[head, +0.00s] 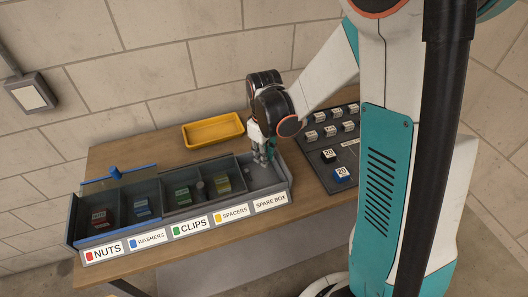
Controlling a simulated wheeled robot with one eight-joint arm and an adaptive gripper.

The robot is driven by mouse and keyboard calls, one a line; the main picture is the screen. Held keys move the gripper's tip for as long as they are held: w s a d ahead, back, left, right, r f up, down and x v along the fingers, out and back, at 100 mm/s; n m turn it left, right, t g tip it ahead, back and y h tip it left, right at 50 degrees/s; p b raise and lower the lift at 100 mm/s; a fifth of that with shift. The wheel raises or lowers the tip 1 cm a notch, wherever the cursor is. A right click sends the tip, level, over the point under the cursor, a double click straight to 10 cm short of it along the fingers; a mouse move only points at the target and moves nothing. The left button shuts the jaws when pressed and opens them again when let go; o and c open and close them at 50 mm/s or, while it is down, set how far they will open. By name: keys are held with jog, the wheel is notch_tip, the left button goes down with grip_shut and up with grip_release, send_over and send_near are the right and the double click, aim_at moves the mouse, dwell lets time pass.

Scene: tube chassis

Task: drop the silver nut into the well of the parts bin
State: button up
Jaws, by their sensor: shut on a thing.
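The grey parts bin (179,226) lies along the wooden table's front, with compartments labelled nuts, washers, clips, spacers and spare box from left to right. My gripper (264,160) points down at the spare box compartment (277,184) at the bin's right end. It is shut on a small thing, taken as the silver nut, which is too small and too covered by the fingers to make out. Whether the fingertips touch the compartment floor cannot be told.
A blue handle (115,173) stands at the bin's back left edge. A yellow tray (213,131) lies behind the bin. A dark panel with labelled blocks (340,150) lies right of the bin. Bare table shows behind.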

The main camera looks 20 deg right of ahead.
jog(key=shift+f, duration=0.1)
jog(key=o, duration=0.8)
notch_tip(320, 180, up, 12)
dwell(0.4)
jog(key=shift+s+d+r+m+t+b, duration=0.15)
jog(key=shift+s+m+t+b, duration=0.95)
jog(key=shift+s, duration=1.45)
jog(key=shift+s+a+r+m+t+b, duration=0.1)
jog(key=shift+s+r+m+t+b, duration=0.2)
jog(key=shift+s+m+t+b, duration=1.55)
jog(key=shift+s+d+r+m+t+p, duration=0.15)
jog(key=shift+s+t, duration=0.5)
jog(key=shift+s, duration=2.65)
